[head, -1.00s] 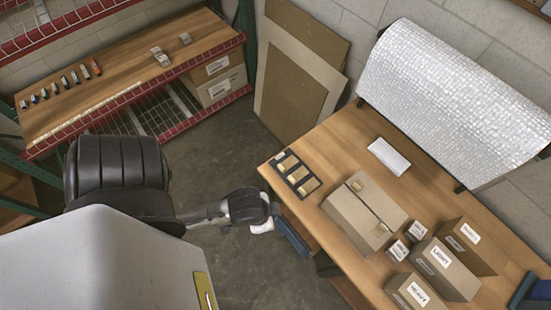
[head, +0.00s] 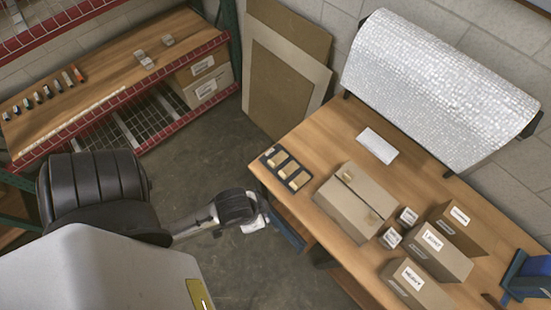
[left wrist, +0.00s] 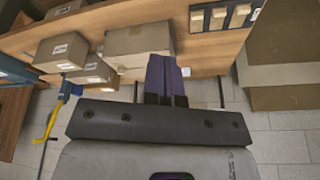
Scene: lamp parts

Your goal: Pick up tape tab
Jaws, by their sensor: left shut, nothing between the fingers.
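Several tan tape tabs (head: 290,170) sit in a black tray (head: 264,158) at the near left corner of the wooden workbench. In the left wrist view the tabs (left wrist: 219,18) show at the top, up and right of the fingers. My left gripper (left wrist: 162,58) is shut and empty, its purple fingers together. In the head view my left arm's end (head: 250,215) is beside the bench's left edge, apart from the tray, and its fingers are hard to make out. My right gripper is not in view.
On the workbench (head: 300,140) are a large carton (head: 345,210), several small labelled boxes, a white pad (head: 377,145) and a bubble-wrap roll (head: 440,85). A blue dispenser (head: 527,275) stands at the right. A shelf (head: 110,75) with small items is at the left. Open floor lies between.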

